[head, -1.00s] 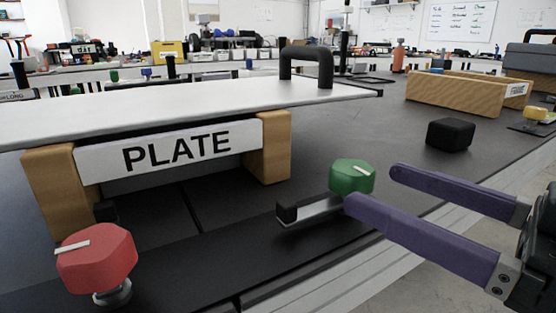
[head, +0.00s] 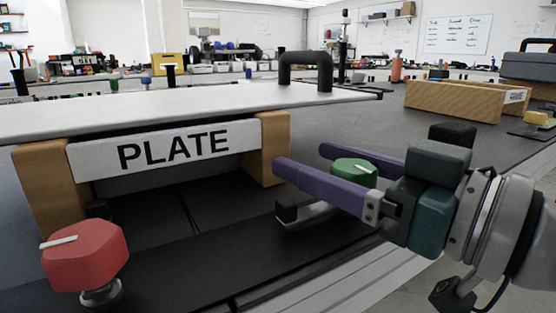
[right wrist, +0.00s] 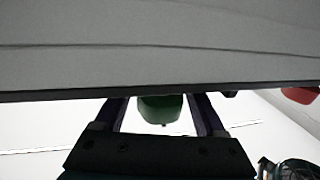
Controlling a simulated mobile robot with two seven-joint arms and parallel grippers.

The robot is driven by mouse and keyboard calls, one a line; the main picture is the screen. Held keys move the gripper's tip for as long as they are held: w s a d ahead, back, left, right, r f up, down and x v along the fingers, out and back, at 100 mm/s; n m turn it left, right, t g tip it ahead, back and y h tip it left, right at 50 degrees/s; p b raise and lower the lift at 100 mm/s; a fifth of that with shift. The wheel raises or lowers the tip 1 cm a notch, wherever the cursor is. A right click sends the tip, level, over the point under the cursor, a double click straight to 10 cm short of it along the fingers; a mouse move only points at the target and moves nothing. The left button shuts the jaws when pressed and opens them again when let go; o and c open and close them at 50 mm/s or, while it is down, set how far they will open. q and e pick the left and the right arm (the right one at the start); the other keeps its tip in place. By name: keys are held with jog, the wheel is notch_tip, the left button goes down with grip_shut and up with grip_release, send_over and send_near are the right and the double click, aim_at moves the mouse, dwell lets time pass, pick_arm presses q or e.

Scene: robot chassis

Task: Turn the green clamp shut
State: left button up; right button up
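The green clamp (head: 350,171) has a knob with a white mark on top, beside a short black-and-silver bar (head: 308,214). My right gripper (head: 299,157), with purple fingers, is open and lies around the green knob, one finger on the near side and one on the far side. In the right wrist view the green knob (right wrist: 160,109) sits between the two fingers with a gap on each side. The near finger hides the knob's lower part in the head view. My left gripper is not in view.
A red knob clamp (head: 84,257) stands at the front left. A raised white plate (head: 200,102) with a black handle (head: 305,66) rests on wooden blocks, above the "PLATE" label (head: 172,149). A black block (head: 452,134) and a wooden tray (head: 455,101) lie beyond my gripper.

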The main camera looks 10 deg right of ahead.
grip_shut()
dwell(0.3)
dwell(0.4)
